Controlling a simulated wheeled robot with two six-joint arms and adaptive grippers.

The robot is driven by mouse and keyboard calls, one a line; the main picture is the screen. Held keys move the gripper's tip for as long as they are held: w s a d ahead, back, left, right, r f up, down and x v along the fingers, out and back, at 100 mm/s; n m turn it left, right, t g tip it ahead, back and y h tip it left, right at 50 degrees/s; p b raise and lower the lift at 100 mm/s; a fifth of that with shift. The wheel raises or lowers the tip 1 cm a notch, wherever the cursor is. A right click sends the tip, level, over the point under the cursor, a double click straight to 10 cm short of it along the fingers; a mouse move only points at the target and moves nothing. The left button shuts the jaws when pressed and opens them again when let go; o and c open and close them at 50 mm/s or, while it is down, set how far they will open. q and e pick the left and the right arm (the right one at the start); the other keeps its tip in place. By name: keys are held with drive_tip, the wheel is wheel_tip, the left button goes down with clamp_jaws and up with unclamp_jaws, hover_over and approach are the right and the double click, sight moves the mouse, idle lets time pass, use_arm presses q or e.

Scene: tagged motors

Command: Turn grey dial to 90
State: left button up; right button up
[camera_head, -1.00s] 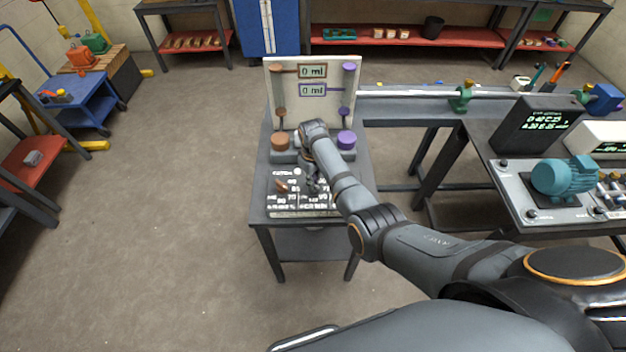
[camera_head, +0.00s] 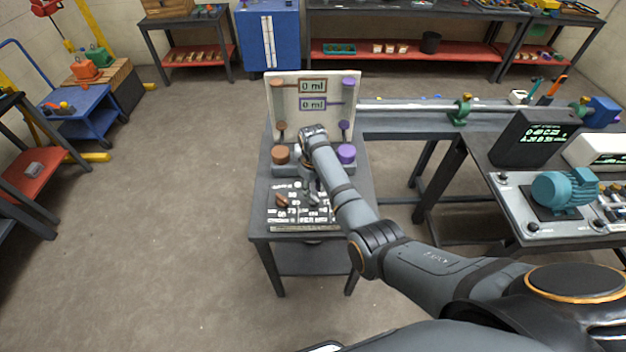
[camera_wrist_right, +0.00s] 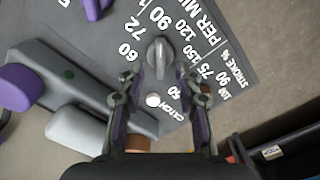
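The grey dial (camera_wrist_right: 160,58) sits on a dark panel (camera_wrist_right: 90,45) with white numbers around it, among them 60, 72, 90, 120 and 150. Its ridge runs roughly up and down in the wrist view, its far end toward the 90; which end is the pointer is unclear. My right gripper (camera_wrist_right: 160,82) is open, its fingers apart on either side of the dial's near end, with no clear contact. In the head view the right gripper (camera_head: 312,188) is small over the panel, partly hidden by its arm. My left gripper is not in view.
A brown dial (camera_head: 282,200) lies left of the gripper on the panel. Behind stand a brown knob (camera_head: 281,154), a purple knob (camera_head: 346,153) and an upright board (camera_head: 290,98) reading 0 ml twice. A bench with a teal motor (camera_head: 565,188) stands at right.

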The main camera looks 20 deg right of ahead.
sight(313, 197)
wheel_tip(313, 197, up, 9)
drive_tip(key=shift+s, duration=0.1)
idle(0.5)
